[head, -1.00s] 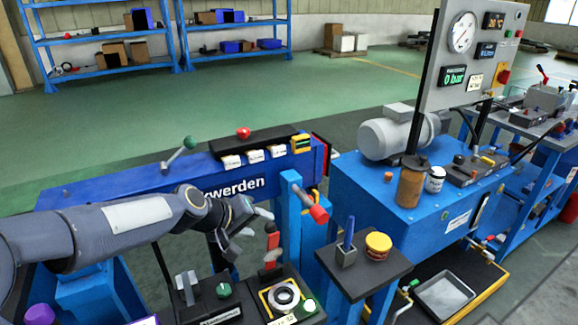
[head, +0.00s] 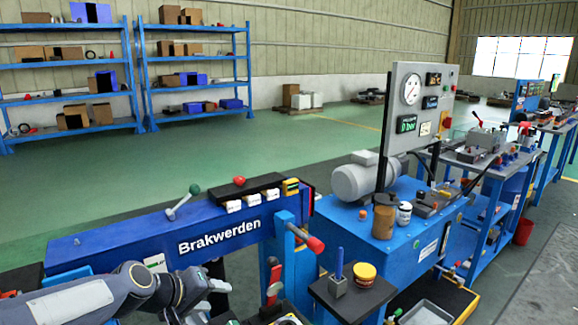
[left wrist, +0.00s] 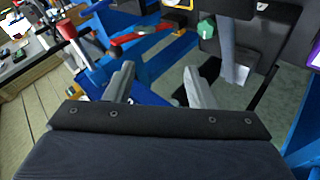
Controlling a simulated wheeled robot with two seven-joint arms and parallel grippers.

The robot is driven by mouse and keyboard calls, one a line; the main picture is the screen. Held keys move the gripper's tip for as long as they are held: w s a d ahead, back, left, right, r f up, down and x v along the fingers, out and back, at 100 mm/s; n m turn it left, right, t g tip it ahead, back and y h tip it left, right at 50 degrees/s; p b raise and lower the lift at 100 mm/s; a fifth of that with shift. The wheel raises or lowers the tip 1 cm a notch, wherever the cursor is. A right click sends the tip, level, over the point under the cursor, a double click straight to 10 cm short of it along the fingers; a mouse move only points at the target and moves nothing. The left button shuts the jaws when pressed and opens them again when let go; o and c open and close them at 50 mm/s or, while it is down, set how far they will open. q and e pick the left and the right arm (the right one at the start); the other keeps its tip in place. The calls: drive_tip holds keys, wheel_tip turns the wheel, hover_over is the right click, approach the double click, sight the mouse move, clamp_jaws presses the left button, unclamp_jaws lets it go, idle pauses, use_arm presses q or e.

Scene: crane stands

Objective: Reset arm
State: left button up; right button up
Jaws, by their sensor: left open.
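My left gripper (head: 212,291) is at the lower left of the head view, in front of the blue beam (head: 140,240) lettered "Brakwerden" and left of a red-handled lever (head: 273,280). In the left wrist view my left gripper (left wrist: 155,88) has its two fingers apart, with nothing between them. A lever with a red handle (left wrist: 140,36) shows beyond the fingers in that view. My right gripper is not in either view.
A blue bench (head: 340,215) with a motor (head: 365,182) and a gauge panel (head: 418,105) stands right of the beam. Blue shelves (head: 140,70) stand far back. Green floor between is clear.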

use_arm(q)
drive_tip(key=s+a+f+m+g+y+p, duration=0.1)
drive_tip(key=s+a+m, duration=0.1)
drive_tip(key=s, duration=1.2)
drive_tip(key=s+a+f+m+g+y, duration=0.1)
drive_tip(key=s+a+m, duration=0.1)
drive_tip(key=s, duration=1.2)
wheel_tip(320, 180, up, 14)
drive_tip(key=p, duration=1.4)
drive_tip(key=shift+w+d+r, duration=0.15)
drive_tip(key=shift+w, duration=0.2)
